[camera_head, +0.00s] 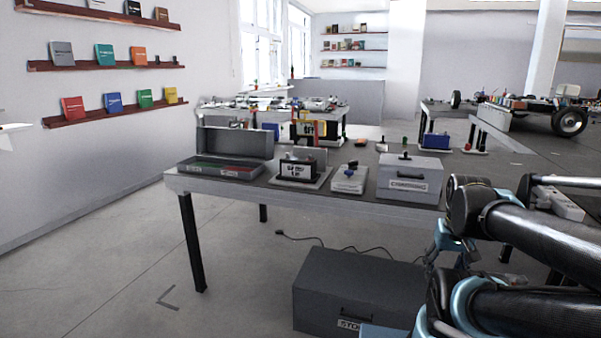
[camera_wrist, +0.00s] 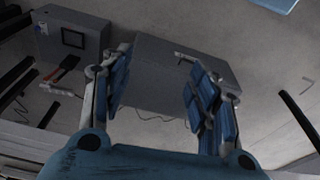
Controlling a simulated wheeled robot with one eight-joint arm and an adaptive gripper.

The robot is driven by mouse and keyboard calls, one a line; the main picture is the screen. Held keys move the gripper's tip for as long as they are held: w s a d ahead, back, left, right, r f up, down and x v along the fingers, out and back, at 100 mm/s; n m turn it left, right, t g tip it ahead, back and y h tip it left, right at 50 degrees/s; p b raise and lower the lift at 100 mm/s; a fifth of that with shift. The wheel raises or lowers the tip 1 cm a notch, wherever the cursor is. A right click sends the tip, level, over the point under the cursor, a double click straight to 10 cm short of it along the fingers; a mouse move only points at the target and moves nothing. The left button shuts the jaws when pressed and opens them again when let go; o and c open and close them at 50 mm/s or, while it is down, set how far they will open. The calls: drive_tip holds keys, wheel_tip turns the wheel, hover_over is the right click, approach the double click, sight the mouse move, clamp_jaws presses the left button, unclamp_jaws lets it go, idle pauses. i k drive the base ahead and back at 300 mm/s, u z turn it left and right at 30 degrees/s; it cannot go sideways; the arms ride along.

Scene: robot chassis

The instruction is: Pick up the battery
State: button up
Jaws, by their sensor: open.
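A dark block with white labels (camera_head: 298,169) stands on a light base on the workbench in the head view. It may be the battery, but its lettering is too small to read, so I cannot tell for sure. No battery can be made out in the wrist view. My gripper (camera_wrist: 160,66) shows in the wrist view with its blue-padded fingers spread wide and nothing between them. It hangs above a grey box near the floor, apart from the workbench top. In the head view my arm is at the lower right.
The workbench (camera_head: 330,197) also bears an open grey case (camera_head: 234,142), a small white device (camera_head: 349,180) and a grey lidded box (camera_head: 411,176). A dark storage case (camera_head: 350,290) and a cable lie on the floor. The floor at left is clear.

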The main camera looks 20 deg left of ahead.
sight(298, 166)
drive_tip(key=z, duration=1.6)
drive_tip(key=k, duration=0.25)
drive_tip(key=u, duration=2.95)
